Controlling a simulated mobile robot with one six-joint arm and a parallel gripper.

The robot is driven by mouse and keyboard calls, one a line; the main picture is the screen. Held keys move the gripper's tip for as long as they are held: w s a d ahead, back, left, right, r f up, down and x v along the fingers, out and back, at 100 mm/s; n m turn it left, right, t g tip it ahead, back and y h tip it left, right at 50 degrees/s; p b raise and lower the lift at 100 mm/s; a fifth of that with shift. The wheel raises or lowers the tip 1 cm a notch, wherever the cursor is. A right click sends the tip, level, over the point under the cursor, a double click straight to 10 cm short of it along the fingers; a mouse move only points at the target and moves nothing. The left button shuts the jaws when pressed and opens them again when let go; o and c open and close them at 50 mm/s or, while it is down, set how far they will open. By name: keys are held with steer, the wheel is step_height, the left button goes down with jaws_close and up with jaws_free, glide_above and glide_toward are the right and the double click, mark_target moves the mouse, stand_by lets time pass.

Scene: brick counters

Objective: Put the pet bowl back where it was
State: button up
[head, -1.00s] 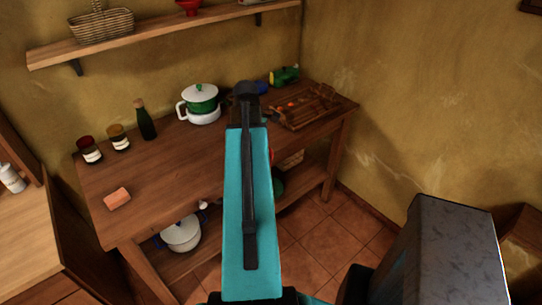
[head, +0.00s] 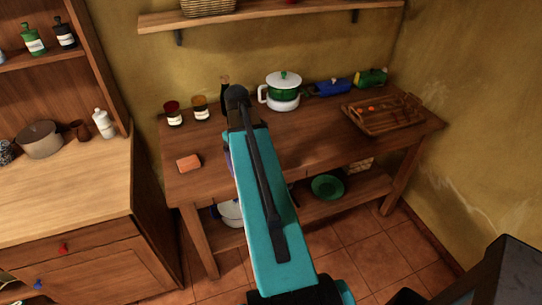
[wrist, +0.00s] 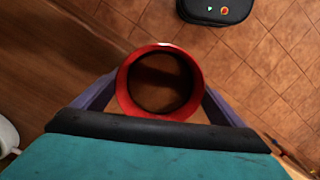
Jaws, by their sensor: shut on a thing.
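A round red bowl with a dark inside, which looks like the pet bowl (wrist: 124,88), sits between the two purple fingers of my gripper (wrist: 160,86) in the wrist view. The fingers touch its left and right sides, and my gripper is shut on it. The bowl's open top faces the wrist camera. In the head view my teal arm hides the bowl, and only a bit of purple finger shows at the arm's left edge. Brown wood and a tiled floor show around the bowl in the wrist view.
The wooden table (head: 205,143) holds an orange block (head: 189,163), jars, a bottle, a green-and-white pot (head: 283,86) and a tray (head: 381,114). A green dish (head: 327,187) and a white pot (head: 230,213) are on its lower shelf. The table's front middle looks clear.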

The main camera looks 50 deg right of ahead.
steer(key=w+a+f, duration=0.2)
steer(key=w+a, duration=0.2)
steer(key=a, duration=0.6)
steer(key=w+a+f, duration=0.1)
steer(key=w+a, duration=0.3)
steer(key=a, duration=0.5)
steer(key=w+a+f, duration=0.2)
steer(key=w+a, duration=0.1)
steer(key=a, duration=0.7)
steer(key=a+f+b, duration=0.5)
steer(key=f+b, duration=0.5)
steer(key=shift+w+a+n, duration=0.25)
steer(key=shift+w+n, duration=0.05)
steer(key=shift+s, duration=0.15)
